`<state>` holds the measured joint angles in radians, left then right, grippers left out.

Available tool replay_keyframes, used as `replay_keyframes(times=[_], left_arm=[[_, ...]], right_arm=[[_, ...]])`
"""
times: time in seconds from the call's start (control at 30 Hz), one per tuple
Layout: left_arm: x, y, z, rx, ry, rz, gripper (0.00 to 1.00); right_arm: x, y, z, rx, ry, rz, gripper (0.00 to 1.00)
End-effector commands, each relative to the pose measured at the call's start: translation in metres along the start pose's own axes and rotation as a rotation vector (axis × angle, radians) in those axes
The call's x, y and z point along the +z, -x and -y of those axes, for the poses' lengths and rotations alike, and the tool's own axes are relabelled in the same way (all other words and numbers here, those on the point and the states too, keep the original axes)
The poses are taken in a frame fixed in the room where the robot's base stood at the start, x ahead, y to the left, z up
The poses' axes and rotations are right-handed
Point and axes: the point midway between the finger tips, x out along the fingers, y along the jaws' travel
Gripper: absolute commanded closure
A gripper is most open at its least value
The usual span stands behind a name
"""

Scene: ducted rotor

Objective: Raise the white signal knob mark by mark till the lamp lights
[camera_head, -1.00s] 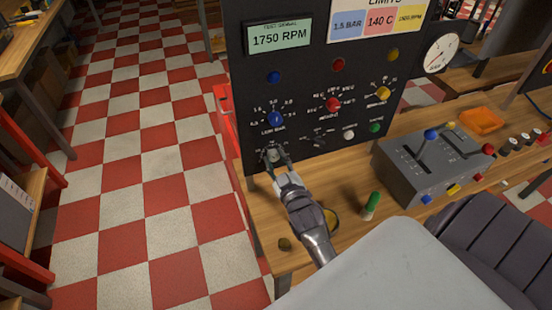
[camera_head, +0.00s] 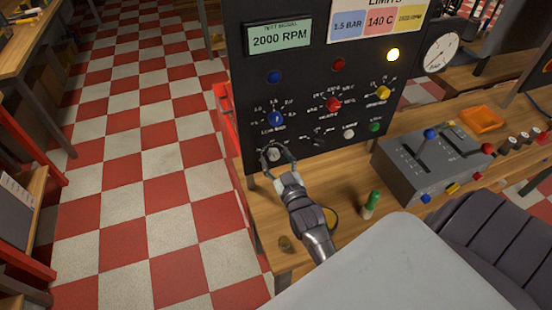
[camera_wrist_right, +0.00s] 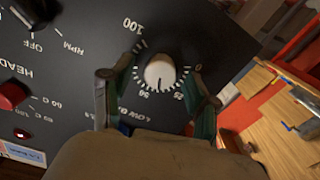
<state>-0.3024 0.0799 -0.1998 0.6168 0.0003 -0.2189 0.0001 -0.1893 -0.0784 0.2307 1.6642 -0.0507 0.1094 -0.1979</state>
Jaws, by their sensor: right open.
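The white signal knob (camera_head: 274,154) is low on the left of the dark panel (camera_head: 300,75). In the right wrist view, the knob (camera_wrist_right: 160,72) sits inside a dial ring of white ticks, with 50 and 100 printed beside it. My right gripper (camera_wrist_right: 154,88) is open, one finger on each side of the knob, with gaps visible. It also shows in the head view (camera_head: 278,158). The display (camera_head: 280,37) reads 2000 RPM. The yellow lamp (camera_head: 392,55) is lit; the blue lamp (camera_head: 274,76) and red lamp (camera_head: 338,65) look dark. My left gripper is out of view.
Blue (camera_head: 276,118), red (camera_head: 333,104) and yellow (camera_head: 383,93) knobs sit above on the panel. A green-topped bottle (camera_head: 370,203) and a grey lever box (camera_head: 425,165) stand on the wooden bench (camera_head: 340,185). A round gauge (camera_head: 440,53) is at the panel's right.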

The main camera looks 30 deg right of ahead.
Motion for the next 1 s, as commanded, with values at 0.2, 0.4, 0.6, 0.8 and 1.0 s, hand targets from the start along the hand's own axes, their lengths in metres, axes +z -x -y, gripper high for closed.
replay_keyframes(times=[0.2,0.4,0.6,0.8,1.0], left_arm=[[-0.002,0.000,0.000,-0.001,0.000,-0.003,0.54],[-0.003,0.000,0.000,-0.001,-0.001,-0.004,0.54],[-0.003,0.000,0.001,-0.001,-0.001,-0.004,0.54],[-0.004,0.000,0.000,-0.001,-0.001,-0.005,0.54],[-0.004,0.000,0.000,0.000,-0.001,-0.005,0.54]], right_arm=[[0.002,0.037,0.000,-0.001,0.000,0.005,0.40],[0.002,0.080,0.000,-0.001,0.000,0.004,0.40],[0.001,0.108,0.000,-0.001,-0.001,0.002,0.40],[0.000,0.116,0.000,-0.001,-0.001,0.000,0.40],[0.000,0.115,0.000,-0.001,-0.001,0.000,0.40]])
